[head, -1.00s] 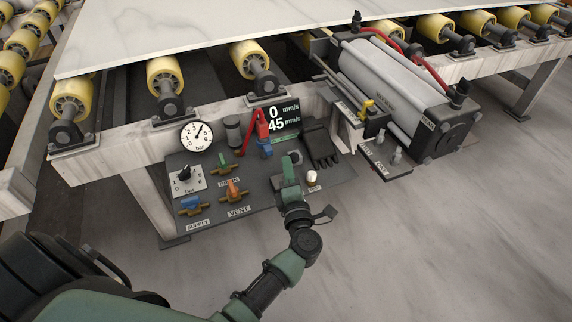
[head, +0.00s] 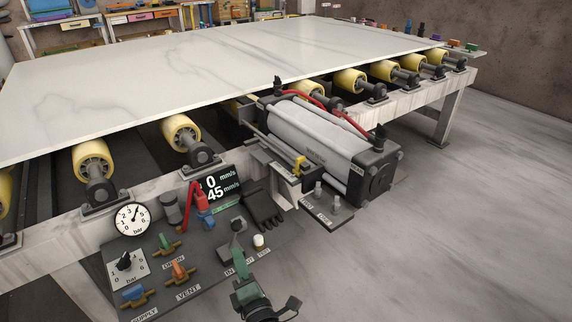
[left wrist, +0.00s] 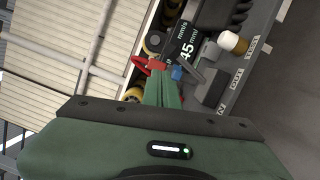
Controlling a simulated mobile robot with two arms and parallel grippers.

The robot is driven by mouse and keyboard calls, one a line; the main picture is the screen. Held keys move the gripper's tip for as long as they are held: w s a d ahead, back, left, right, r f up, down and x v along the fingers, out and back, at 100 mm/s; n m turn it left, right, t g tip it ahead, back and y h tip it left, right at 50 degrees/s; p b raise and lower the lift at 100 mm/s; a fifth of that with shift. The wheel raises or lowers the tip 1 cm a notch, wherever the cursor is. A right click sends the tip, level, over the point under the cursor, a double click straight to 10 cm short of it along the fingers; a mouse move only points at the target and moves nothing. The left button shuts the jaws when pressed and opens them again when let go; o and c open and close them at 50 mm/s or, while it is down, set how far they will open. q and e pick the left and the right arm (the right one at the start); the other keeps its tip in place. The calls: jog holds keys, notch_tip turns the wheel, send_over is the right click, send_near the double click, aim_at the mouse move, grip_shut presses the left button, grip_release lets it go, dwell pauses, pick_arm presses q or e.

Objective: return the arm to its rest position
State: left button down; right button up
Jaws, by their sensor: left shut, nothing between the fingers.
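My left gripper (head: 241,262) has green fingers pressed together with nothing between them. In the left wrist view the shut fingers (left wrist: 162,88) point toward the panel's red lever (left wrist: 150,66) and display (left wrist: 188,44). Most of my left arm is below the head view's edge. My right gripper is not in view.
A large cylinder (head: 323,145) stands to the right. The marble slab (head: 220,75) lies on yellow rollers behind. Floor at right is clear.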

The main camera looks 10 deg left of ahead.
pick_arm(q)
jog(key=s+d+f+m+g+h+p, duration=0.1)
jog(key=s+d+f+m+h+p, duration=0.25)
jog(key=f+m, duration=0.35)
jog(key=s+d+f+m+g+h+p, duration=0.1)
jog(key=s+d+f+m+h+p, duration=0.15)
jog(key=f+m+h, duration=0.35)
jog(key=s+d+f+m+h+p, duration=0.3)
jog(key=f+m, duration=0.4)
jog(key=f, duration=0.1)
jog(key=s+a+f+m+g+p, duration=0.1)
jog(key=s+a+f+m+g, duration=0.2)
jog(key=s, duration=0.8)
jog(key=s+a+f+m+g+y+p, duration=0.1)
jog(key=s+a+f+m+g, duration=0.3)
jog(key=s, duration=0.7)
jog(key=s+a+f+m+g+p, duration=0.3)
jog(key=s+f+g, duration=0.2)
jog(key=s, duration=0.6)
jog(key=shift+s+a+f, duration=0.2)
jog(key=shift+a+f, duration=0.1)
jog(key=shift+f, duration=0.6)
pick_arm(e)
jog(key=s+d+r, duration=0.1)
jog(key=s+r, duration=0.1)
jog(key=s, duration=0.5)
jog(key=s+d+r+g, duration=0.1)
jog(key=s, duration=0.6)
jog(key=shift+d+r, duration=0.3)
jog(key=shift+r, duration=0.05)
